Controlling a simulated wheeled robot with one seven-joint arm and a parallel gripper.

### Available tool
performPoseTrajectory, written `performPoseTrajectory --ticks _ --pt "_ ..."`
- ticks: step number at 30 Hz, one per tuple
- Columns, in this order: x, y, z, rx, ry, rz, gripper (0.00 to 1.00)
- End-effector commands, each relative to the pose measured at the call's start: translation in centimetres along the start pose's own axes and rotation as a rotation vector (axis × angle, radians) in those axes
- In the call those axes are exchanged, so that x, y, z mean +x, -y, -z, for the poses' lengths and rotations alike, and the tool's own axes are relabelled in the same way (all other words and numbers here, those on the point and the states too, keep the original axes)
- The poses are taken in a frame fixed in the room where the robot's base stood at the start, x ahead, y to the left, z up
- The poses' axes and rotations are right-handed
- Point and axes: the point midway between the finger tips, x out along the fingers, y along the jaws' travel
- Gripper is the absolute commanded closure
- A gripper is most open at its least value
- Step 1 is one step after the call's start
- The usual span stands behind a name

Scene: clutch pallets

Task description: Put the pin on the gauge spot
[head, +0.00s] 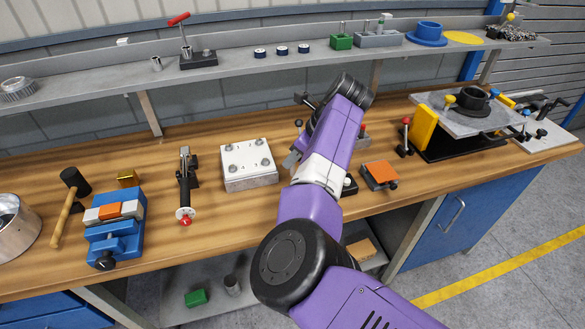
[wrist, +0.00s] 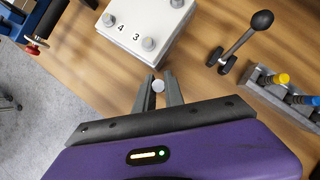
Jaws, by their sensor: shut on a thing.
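My gripper (wrist: 158,88) is shut on a small pin (wrist: 158,86) in the wrist view. Only the pin's pale round end shows between the fingertips; its length is hidden. The fingers are over bare wood, close to the near corner of a white block. In the head view my purple arm covers most of the gripper and the pin cannot be made out. No spot marked as a gauge can be picked out with certainty in either view.
The white block (head: 248,165) with bolts stands left of my arm, with numbers 4 and 3 in the wrist view. A black-knobbed lever (wrist: 245,40) and a grey rack (wrist: 285,95) with coloured knobs are to the right. An orange-topped block (head: 380,174) stands right of my arm.

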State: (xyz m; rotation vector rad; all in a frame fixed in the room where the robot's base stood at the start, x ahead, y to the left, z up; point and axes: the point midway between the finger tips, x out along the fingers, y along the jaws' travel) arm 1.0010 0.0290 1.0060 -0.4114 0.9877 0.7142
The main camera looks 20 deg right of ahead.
Motion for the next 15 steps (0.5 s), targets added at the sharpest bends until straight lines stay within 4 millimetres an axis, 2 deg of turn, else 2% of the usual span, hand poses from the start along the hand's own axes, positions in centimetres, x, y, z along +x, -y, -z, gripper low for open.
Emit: performPoseTrajectory --ticks 5,10,15 --pt "1.2 0.0 0.8 0.002 -0.001 -0.001 1.00" --pt "3.3 0.0 2.0 0.001 -0.002 -0.001 1.00" --pt "3.7 0.0 2.2 0.001 0.000 0.001 1.00"
